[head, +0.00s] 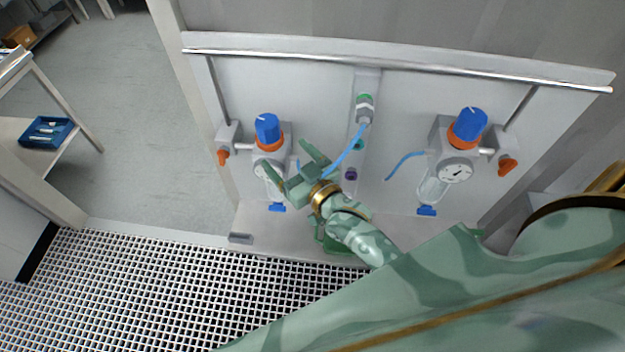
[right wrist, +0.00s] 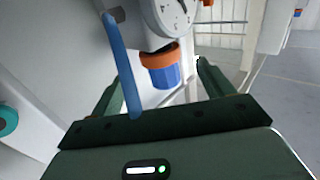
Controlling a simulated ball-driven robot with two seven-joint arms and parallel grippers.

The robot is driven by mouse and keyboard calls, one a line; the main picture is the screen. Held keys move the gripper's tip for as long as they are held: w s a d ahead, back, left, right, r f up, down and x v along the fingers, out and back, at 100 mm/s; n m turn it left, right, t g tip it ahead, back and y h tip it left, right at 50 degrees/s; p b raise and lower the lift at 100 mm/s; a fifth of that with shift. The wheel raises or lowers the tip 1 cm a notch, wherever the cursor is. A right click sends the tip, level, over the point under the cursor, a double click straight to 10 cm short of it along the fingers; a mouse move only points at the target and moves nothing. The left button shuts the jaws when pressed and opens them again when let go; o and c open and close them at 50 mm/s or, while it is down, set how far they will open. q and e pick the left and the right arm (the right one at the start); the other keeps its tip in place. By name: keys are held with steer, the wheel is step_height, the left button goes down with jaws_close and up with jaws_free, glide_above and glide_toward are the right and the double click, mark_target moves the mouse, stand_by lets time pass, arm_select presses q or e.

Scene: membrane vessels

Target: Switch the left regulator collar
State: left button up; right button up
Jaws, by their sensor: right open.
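The left regulator stands on the panel in the head view, with a blue knob (head: 267,128) above an orange collar (head: 269,145). My right gripper (head: 289,158) is open in front of it, just right of and below the collar, and hides part of the gauge and bowl. In the right wrist view the regulator appears upside down: the collar (right wrist: 160,55) and the blue knob (right wrist: 165,76) show between my spread fingers (right wrist: 163,88). I cannot tell any contact between fingers and collar. My left gripper is not in view.
A blue hose (head: 346,152) runs from the middle fitting (head: 365,108) close by my right gripper, and crosses the right wrist view (right wrist: 121,65). An orange side handle (head: 222,156) sits left of the left regulator. A second regulator (head: 455,172) stands at right. A metal rail (head: 400,66) tops the panel.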

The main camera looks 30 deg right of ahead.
steer(key=s+d+b, duration=0.1)
steer(key=s+d, duration=0.1)
steer(key=s, duration=0.8)
steer(key=shift+w, duration=0.1)
